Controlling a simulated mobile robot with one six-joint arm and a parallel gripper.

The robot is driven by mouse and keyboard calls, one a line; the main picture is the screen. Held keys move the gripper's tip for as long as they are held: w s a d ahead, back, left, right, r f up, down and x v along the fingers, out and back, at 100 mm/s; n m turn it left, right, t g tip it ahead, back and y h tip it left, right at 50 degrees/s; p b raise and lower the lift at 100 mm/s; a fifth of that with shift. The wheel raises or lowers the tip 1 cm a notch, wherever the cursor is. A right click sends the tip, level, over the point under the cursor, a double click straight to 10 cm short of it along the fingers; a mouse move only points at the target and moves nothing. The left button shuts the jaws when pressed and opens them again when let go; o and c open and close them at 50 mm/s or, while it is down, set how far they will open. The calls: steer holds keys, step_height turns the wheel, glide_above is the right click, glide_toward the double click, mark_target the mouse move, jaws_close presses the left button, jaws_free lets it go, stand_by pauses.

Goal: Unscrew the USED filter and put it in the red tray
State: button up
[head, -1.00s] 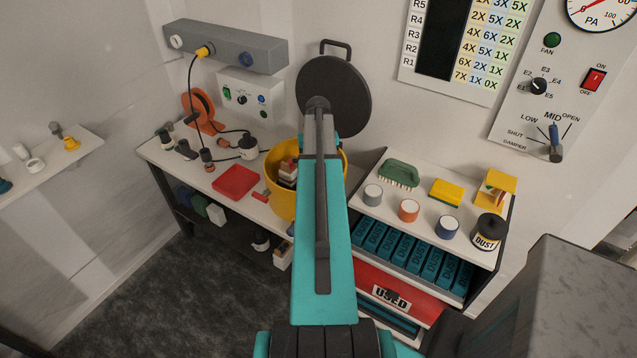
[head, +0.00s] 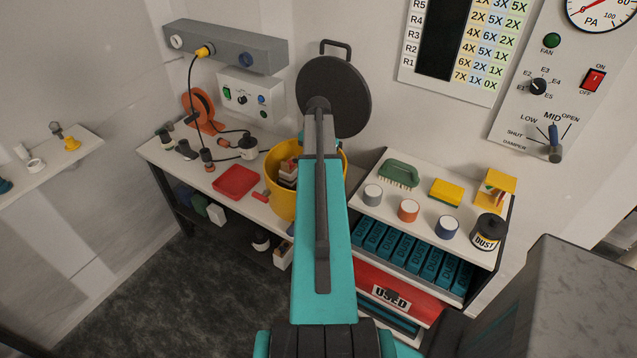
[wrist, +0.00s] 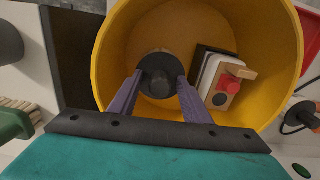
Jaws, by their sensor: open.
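In the head view my arm hides my gripper and part of the bucket. The word USED is readable only on a red drawer front (head: 372,283).
Small canisters and cables crowd the bench behind the tray. The right shelf holds a green brush (head: 399,173), several round jars and a row of blue DUST boxes (head: 405,250).

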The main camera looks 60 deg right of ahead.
steer(key=shift+m, duration=1.6)
jaws_close()
steer(key=shift+n, duration=3.5)
steer(key=n, duration=1.4)
steer(key=shift+n+p, duration=0.3)
steer(key=shift+n, duration=3)
